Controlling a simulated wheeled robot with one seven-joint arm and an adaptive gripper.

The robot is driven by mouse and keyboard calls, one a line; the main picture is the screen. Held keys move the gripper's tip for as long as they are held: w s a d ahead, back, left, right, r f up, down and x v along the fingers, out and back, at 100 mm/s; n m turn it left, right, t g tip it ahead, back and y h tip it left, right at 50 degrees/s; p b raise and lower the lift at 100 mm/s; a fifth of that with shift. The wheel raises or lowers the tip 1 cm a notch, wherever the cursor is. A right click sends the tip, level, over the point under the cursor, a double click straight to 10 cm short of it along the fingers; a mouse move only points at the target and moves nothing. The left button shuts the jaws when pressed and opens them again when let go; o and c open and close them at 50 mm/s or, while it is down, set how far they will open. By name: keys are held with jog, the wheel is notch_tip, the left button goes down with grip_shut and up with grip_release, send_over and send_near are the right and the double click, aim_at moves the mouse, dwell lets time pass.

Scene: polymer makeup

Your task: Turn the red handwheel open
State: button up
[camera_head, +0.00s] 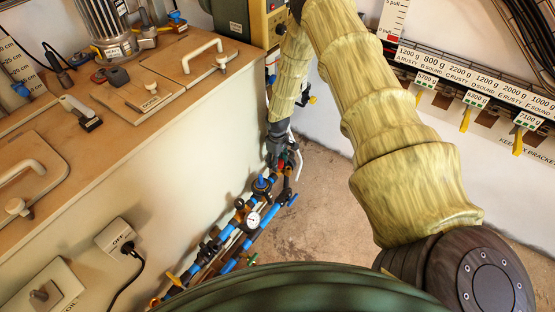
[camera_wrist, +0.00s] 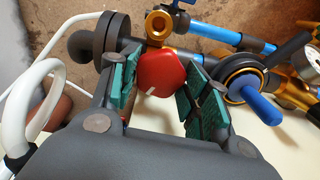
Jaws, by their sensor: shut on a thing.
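The red handwheel (camera_wrist: 161,73) is in the wrist view, a rounded red knob with a small white mark on its near face. A brass fitting (camera_wrist: 159,26) shows just beyond it. My gripper (camera_wrist: 164,88) has its green-padded fingers on either side of the red handwheel, shut on it. The far side of the handwheel is hidden. In the head view my gripper (camera_head: 277,142) reaches down to the pipework by the bench's end, and the handwheel is too small and covered there to make out clearly.
Blue pipes with a gauge (camera_head: 253,219) run along the bench's side. In the wrist view, a blue-handled valve (camera_wrist: 258,101) is close right of my fingers and a white hose (camera_wrist: 38,75) curves at left. The bench (camera_head: 175,120) stands left; bare floor (camera_head: 320,200) lies right.

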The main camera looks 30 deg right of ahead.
jog(key=n, duration=0.4)
jog(key=shift+d+n+p, duration=0.1)
jog(key=shift+n+p, duration=0.2)
jog(key=shift+p, duration=0.05)
jog(key=n, duration=0.4)
jog(key=shift+n, duration=0.3)
jog(key=n, duration=0.4)
jog(key=shift+p, duration=0.35)
jog(key=shift+n, duration=1.8)
jog(key=shift+d+n, duration=0.1)
jog(key=shift+n, duration=0.2)
jog(key=o, duration=1)
jog(key=shift+r, duration=0.15)
